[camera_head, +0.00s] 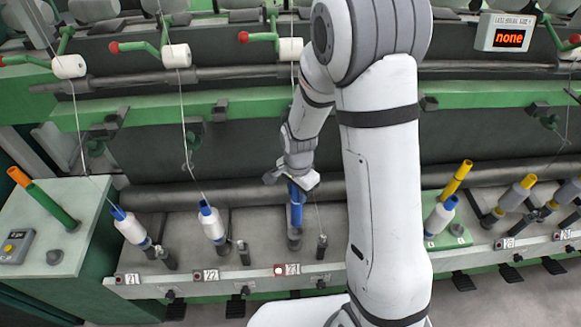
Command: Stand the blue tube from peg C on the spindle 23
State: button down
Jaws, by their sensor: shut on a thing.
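My gripper (297,182) is shut on the upper end of the blue tube (296,210). The tube stands roughly upright in the head view, in line with a dark spindle base (294,240) above the label 23 (287,270). The tube's lower end meets or nearly meets that base; I cannot tell whether it is fully seated. The spindle's shaft is hidden. Peg C cannot be made out.
White bobbins on blue tubes stand at spindles 21 (131,228) and 22 (211,223). A thin post (321,247) stands right of the blue tube. A green-orange tube (43,200) leans at left. Yellow tubes (456,179) stand at right. A display (509,39) reads "none".

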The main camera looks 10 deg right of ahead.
aim_at(296, 205)
jog(key=shift+w+a+f+b, duration=0.1)
jog(key=shift+w+f+b, duration=0.1)
jog(key=shift+f+b, duration=2.45)
jog(key=shift+f, duration=0.7)
jog(key=shift+f+b, duration=0.3)
jog(key=shift+b, duration=0.05)
jog(key=c, duration=1)
grip_release()
jog(key=shift+c, duration=0.2)
notch_tip(296, 205, up, 8)
jog(key=shift+b, duration=0.45)
